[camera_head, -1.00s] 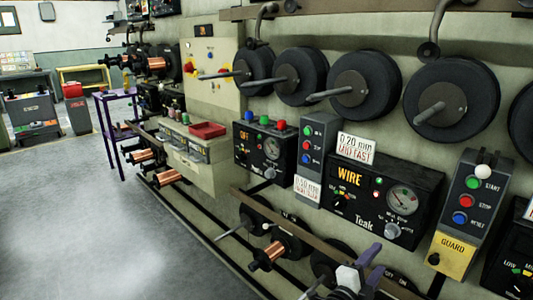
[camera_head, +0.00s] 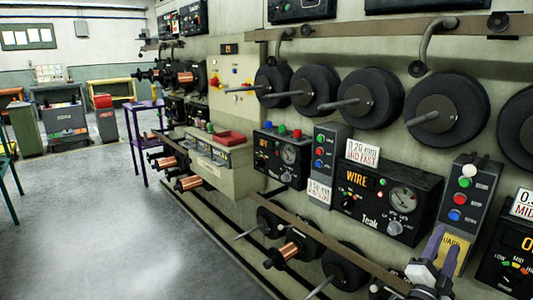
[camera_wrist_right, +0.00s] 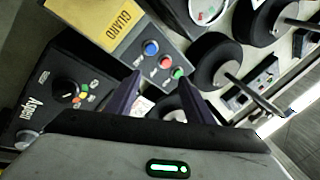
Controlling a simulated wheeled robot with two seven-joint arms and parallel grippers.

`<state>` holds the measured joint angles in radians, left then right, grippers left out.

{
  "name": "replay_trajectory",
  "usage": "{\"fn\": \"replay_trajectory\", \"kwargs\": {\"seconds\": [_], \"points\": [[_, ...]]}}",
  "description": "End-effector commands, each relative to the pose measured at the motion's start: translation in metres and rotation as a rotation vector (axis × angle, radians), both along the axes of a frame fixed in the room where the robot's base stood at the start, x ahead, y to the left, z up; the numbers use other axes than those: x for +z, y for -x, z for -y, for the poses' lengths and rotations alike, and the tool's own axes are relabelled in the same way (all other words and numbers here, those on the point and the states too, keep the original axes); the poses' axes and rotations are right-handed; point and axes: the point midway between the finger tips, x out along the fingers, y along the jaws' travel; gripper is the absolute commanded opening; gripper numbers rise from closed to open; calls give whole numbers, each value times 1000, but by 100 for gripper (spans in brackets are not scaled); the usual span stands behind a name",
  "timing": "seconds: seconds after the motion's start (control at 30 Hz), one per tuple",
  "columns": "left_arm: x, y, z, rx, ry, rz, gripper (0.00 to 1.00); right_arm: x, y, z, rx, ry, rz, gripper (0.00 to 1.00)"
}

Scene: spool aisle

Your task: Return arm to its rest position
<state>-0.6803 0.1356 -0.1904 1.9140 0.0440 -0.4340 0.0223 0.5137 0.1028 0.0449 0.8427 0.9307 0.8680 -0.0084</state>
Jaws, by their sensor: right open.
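My right gripper (camera_head: 438,252) shows at the lower right of the head view, in front of the yellow GUARD plate (camera_head: 455,254). Its purple fingers are apart and hold nothing. In the right wrist view the two fingers of this gripper (camera_wrist_right: 158,92) stand apart, with the grey gripper body below them. Beyond them is the control box (camera_wrist_right: 155,55) with blue, red and green buttons and its yellow GUARD plate (camera_wrist_right: 108,28). My left gripper is not in view.
The black WIRE panel (camera_head: 378,198) and large black spools (camera_head: 445,110) line the wall. A lower rail (camera_head: 340,250) carries spools and rods near the right arm. A purple stand (camera_head: 146,140) is farther back. The grey floor (camera_head: 120,240) at left is open.

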Motion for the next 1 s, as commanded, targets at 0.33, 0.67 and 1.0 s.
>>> {"fn": "replay_trajectory", "kwargs": {"seconds": [0.33,0.67,1.0], "points": [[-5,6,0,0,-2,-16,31,49,-11,63,38,312,-91,48],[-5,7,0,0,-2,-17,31,-36,-66,0,345,490,-549,48],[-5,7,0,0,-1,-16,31,-159,-48,-9,509,640,-1162,48]]}}
